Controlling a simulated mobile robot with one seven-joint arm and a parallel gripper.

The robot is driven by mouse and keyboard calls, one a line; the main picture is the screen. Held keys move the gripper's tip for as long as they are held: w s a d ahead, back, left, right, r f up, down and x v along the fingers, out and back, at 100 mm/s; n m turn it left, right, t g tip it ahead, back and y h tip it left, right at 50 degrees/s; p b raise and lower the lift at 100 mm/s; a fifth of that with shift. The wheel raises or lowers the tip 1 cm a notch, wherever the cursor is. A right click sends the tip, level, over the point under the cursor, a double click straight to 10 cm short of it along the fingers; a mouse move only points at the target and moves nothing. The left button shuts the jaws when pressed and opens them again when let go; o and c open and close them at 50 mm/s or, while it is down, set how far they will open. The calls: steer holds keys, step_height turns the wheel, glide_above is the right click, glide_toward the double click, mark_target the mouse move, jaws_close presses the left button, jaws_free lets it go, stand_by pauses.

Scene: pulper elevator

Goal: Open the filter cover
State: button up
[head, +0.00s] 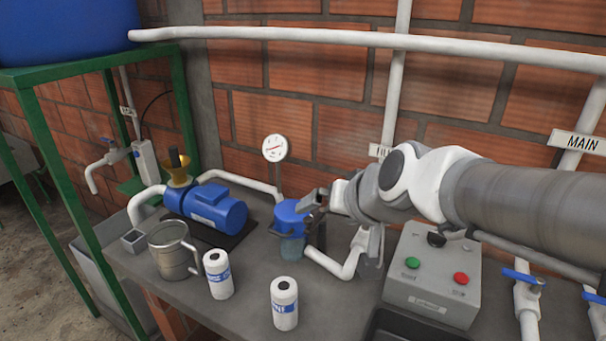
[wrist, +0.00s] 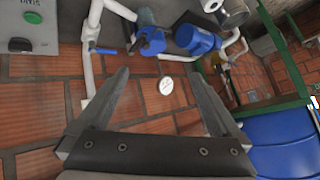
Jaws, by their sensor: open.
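The filter has a blue cover (head: 288,217) on top of a clear bowl (head: 292,247), and stands on the grey bench between the pump and the wall pipes. The cover looks seated on the bowl. My gripper (head: 314,201) is just right of the cover's upper edge and hides part of it. In the wrist view the cover (wrist: 150,42) lies beyond the fingertips of my open gripper (wrist: 157,75), with nothing between the fingers. I cannot tell whether a finger touches the cover.
A blue pump (head: 208,206) stands left of the filter, with a pressure gauge (head: 275,148) behind. A metal bucket (head: 173,251) and two white bottles (head: 219,274) (head: 285,303) stand in front. A grey control box (head: 435,275) is at right. White pipes run close by.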

mark_target(275, 234)
steer(key=w+a+f+m+t+h+b, duration=0.2)
steer(key=w+a+f+m+t+h, duration=0.15)
steer(key=w+a+f, duration=0.9)
steer(key=s+a+f+m+t+h+b, duration=0.2)
steer(key=s+a+f+t+h, duration=0.3)
steer(key=s+a+f+h, duration=0.45)
steer(key=shift+n+g+y, duration=0.25)
steer(key=shift+y, duration=0.45)
steer(key=x, duration=1.3)
steer(key=d+f+x, duration=0.1)
steer(key=x, duration=0.5)
steer(key=shift+s+d+b, duration=0.1)
steer(key=shift+d+b, duration=0.1)
steer(key=shift+b, duration=0.2)
jaws_close()
